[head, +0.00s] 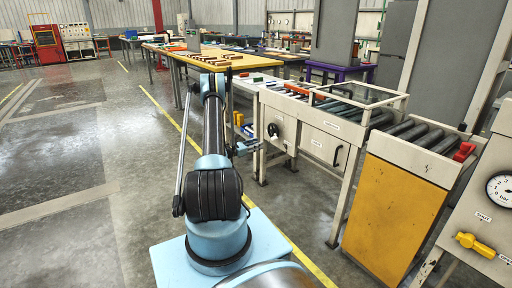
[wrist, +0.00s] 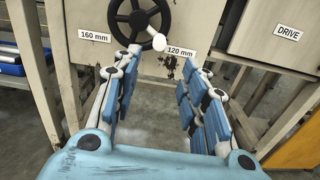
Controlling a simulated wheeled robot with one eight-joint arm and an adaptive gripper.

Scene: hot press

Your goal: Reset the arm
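My gripper (wrist: 168,66) is open and empty, its two blue-padded fingers spread wide in the wrist view. It points at the front of the conveyor frame, with the black handwheel (wrist: 121,12) beyond and above the fingertips. The gripper does not visibly touch the wheel or the panel. In the head view my arm (head: 213,140) reaches forward from its blue base, and the gripper (head: 250,146) is small and partly hard to make out beside the handwheel (head: 273,130).
A roller conveyor (head: 350,112) with a rail frame runs along the right. A yellow panel (head: 392,220) and a pressure gauge (head: 501,188) with a yellow valve handle (head: 475,244) stand nearer. A wooden-topped table (head: 240,62) is ahead. Open floor (head: 60,200) lies left.

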